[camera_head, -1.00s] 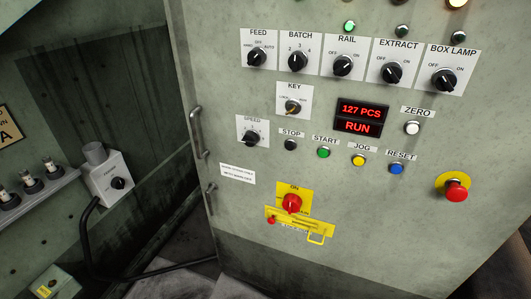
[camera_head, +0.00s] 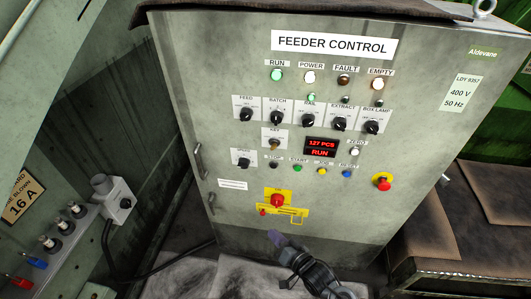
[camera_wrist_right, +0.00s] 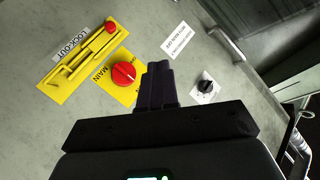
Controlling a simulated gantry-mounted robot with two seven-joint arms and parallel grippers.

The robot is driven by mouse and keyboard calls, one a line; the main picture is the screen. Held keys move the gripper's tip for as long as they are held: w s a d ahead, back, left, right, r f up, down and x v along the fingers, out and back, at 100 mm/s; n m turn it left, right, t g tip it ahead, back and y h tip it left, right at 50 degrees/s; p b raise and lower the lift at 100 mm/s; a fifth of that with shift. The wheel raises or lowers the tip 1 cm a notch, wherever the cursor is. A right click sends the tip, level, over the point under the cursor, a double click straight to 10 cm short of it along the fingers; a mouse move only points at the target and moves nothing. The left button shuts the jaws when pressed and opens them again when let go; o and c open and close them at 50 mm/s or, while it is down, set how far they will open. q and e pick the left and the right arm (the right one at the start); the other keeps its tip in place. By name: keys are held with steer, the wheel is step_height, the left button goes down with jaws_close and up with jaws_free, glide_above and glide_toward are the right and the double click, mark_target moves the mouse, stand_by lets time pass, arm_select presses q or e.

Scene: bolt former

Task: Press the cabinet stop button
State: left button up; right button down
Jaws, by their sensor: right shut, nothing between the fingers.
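The black stop button (camera_head: 273,165) sits under its label on the grey feeder control cabinet (camera_head: 230,205), left of the green start button (camera_head: 297,169). I cannot see it in the right wrist view, where the fingers and wrist block part of the panel. My right gripper (camera_head: 275,237) is shut and empty, below the red main switch (camera_head: 277,201) and apart from the stop button. In the right wrist view its dark fingers (camera_wrist_right: 158,75) point towards the panel, between the red main switch (camera_wrist_right: 124,74) and the black speed knob (camera_wrist_right: 206,86). My left gripper is not in view.
The yellow jog (camera_head: 322,171) and blue reset (camera_head: 346,174) buttons continue the row to the right. A red mushroom button (camera_head: 383,184) is further right. The yellow lockout plate (camera_head: 290,215) is below the main switch. The door handle (camera_head: 199,161) sticks out at left.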

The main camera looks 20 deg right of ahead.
mark_target(273, 165)
arm_select(q)
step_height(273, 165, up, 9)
steer(key=p, duration=0.7)
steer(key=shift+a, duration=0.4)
arm_select(e)
steer(key=w+r, duration=0.2)
steer(key=r, duration=0.5)
steer(key=w+r+t, duration=0.1)
steer(key=w+r, duration=0.1)
steer(key=r, duration=0.5)
steer(key=shift+w+a+r, duration=0.2)
steer(key=shift+w+a, duration=0.05)
steer(key=shift+w, duration=0.15)
arm_select(q)
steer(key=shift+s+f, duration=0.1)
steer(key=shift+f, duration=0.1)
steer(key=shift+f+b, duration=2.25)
steer(key=shift+b, duration=0.15)
arm_select(e)
steer(key=w+d, duration=0.4)
steer(key=w, duration=0.3)
steer(key=shift+w, duration=0.35)
steer(key=shift+d, duration=0.1)
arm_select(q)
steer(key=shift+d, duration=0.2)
